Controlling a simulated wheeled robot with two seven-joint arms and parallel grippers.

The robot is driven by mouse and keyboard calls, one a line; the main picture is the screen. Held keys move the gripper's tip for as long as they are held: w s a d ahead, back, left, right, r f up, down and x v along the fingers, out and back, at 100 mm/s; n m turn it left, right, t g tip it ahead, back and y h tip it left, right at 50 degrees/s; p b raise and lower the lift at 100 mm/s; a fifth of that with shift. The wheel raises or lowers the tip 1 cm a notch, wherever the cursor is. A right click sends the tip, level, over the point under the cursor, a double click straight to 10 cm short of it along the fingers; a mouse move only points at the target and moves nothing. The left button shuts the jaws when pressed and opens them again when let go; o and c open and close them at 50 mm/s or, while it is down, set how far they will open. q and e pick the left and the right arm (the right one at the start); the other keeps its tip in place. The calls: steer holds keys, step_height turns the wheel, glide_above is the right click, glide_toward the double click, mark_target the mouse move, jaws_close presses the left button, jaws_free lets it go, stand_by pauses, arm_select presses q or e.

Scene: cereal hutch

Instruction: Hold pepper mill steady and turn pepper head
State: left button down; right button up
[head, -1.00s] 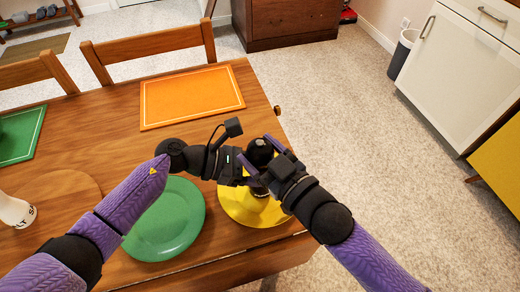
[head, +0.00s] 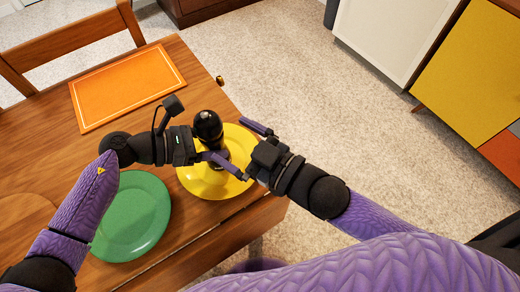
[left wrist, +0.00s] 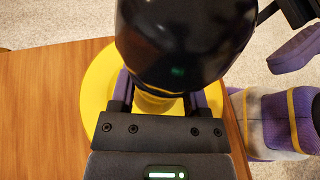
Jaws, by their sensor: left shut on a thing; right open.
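The pepper mill (head: 208,126) has a glossy black rounded head and stands upright over a yellow plate (head: 190,183). My left gripper (head: 216,157) is shut on the mill's body below the head. In the left wrist view the mill's black head (left wrist: 180,40) rises above the two fingers (left wrist: 160,95) and hides most of the body. My right gripper (head: 236,145) is open just to the right of the mill, with its fingers spread and apart from the head. Whether its lower finger touches the mill's body is hard to tell.
A green plate (head: 130,220) lies left of the yellow plate, below my left arm. An orange placemat (head: 125,85) lies further back, near a wooden chair (head: 70,40). The table's right edge is close beside the yellow plate, with open floor beyond.

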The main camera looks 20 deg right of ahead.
steer(key=v, duration=0.5)
steer(key=shift+s+d, duration=0.2)
steer(key=shift+s, duration=0.05)
arm_select(q)
jaws_free()
